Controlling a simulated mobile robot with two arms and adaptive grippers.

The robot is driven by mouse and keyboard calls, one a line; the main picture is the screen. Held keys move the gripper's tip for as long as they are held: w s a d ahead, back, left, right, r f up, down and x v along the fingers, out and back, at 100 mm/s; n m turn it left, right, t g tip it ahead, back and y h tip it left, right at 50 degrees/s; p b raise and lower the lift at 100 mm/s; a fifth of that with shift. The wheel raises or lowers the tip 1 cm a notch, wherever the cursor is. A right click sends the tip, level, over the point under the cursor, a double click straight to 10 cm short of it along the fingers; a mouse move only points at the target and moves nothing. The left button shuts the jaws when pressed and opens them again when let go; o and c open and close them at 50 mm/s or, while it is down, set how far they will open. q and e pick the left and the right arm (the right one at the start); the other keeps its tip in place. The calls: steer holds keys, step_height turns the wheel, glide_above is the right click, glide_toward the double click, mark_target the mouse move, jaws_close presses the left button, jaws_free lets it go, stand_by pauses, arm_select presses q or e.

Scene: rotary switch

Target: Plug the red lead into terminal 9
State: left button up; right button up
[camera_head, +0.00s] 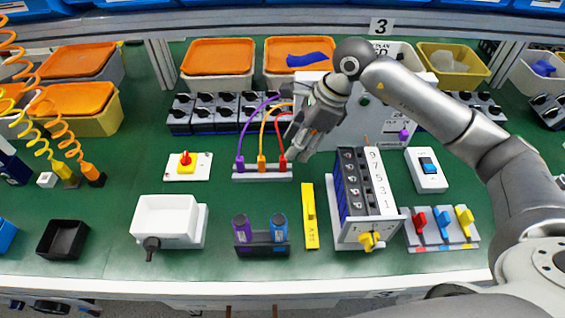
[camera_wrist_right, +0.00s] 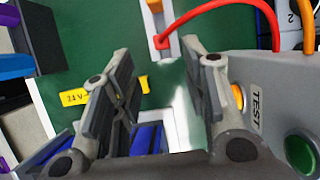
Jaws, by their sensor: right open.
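The red lead (camera_head: 280,128) ends in a red plug (camera_head: 283,164) upright in a white holder (camera_head: 262,174), beside orange and purple plugs. Its cable arches up toward the grey-white panel behind. In the wrist view the red lead (camera_wrist_right: 215,8) curves down to its plug (camera_wrist_right: 161,42), just beyond my fingertips. My right gripper (camera_head: 300,146) is open and empty, slightly right of and above the red plug; its spread fingers (camera_wrist_right: 160,70) show in the wrist view. The terminal block (camera_head: 366,190) bears numbers 9, 7, 5, 3, 1, with 9 at the far end. My left gripper is out of view.
The panel (camera_head: 340,125) with a green button (camera_wrist_right: 301,152) and TEST label stands close beside my right gripper. A bottle rack (camera_head: 262,243) stands in front.

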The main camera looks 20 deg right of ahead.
mark_target(283, 157)
steer(key=x, duration=0.2)
steer(key=p+x, duration=0.1)
steer(key=x, duration=0.4)
steer(key=shift+w+a+f, duration=0.1)
steer(key=shift+w+a, duration=0.2)
steer(key=shift+a, duration=0.1)
steer(key=shift+c, duration=0.5)
steer(key=c, duration=0.8)
